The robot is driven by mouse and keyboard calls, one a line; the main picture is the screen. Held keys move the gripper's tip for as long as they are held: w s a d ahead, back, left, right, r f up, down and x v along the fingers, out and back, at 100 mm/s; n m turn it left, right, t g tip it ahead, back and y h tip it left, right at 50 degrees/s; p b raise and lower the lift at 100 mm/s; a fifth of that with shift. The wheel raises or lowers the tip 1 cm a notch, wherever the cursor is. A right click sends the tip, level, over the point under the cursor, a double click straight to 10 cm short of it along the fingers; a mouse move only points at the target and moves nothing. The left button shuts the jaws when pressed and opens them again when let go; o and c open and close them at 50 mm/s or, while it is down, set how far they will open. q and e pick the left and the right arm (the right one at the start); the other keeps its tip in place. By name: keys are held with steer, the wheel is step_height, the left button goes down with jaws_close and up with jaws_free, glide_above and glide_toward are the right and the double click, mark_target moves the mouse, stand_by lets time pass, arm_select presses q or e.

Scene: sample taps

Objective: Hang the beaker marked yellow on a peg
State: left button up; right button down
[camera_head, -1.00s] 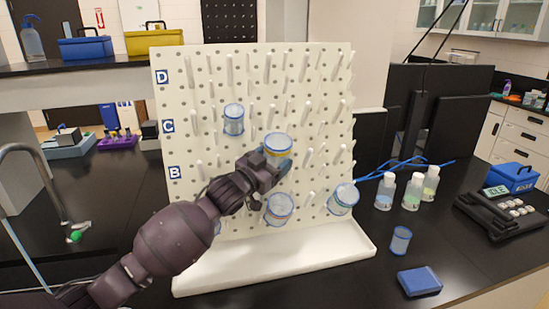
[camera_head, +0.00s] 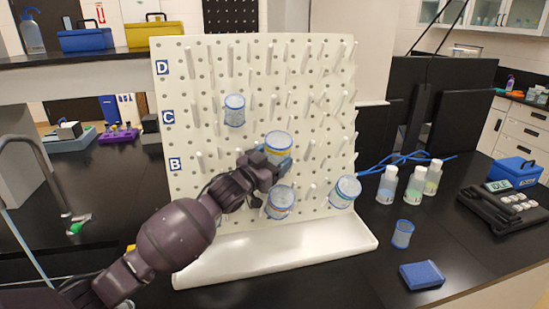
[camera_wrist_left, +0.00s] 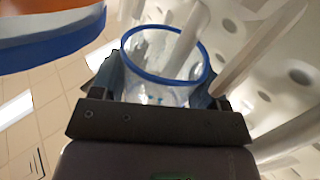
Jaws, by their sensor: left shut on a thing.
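The beaker marked yellow (camera_head: 278,147) has a blue rim and a yellow band. It is upright in front of the pegboard, just above the B row. My left gripper (camera_head: 274,165) is shut on its lower part. In the left wrist view a clear, blue-rimmed beaker (camera_wrist_left: 160,82) sits between the fingers of my left gripper (camera_wrist_left: 165,95). A peg (camera_wrist_left: 187,40) overlaps its opening; I cannot tell if it is inside. The white pegboard (camera_head: 205,75) carries rows of slanted pegs, labelled B, C and D. My right gripper is not in view.
Other beakers are at the board: a small one (camera_head: 234,110) near C, and larger ones below (camera_head: 281,203) and lower right (camera_head: 346,191). The drip tray (camera_head: 275,252) lies beneath. Bottles (camera_head: 387,185) and a small cup (camera_head: 402,234) stand right. Upper pegs look free.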

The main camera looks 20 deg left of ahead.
arm_select(q)
steer(key=shift+f, duration=0.1)
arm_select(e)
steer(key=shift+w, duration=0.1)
arm_select(q)
steer(key=o, duration=0.9)
steer(key=shift+o, duration=0.5)
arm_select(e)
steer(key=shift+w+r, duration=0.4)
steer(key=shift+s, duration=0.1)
arm_select(q)
steer(key=shift+s+a+f, duration=0.1)
steer(key=shift+s+a, duration=0.2)
steer(key=shift+s, duration=0.25)
steer(key=v, duration=0.9)
steer(key=shift+s+b, duration=0.35)
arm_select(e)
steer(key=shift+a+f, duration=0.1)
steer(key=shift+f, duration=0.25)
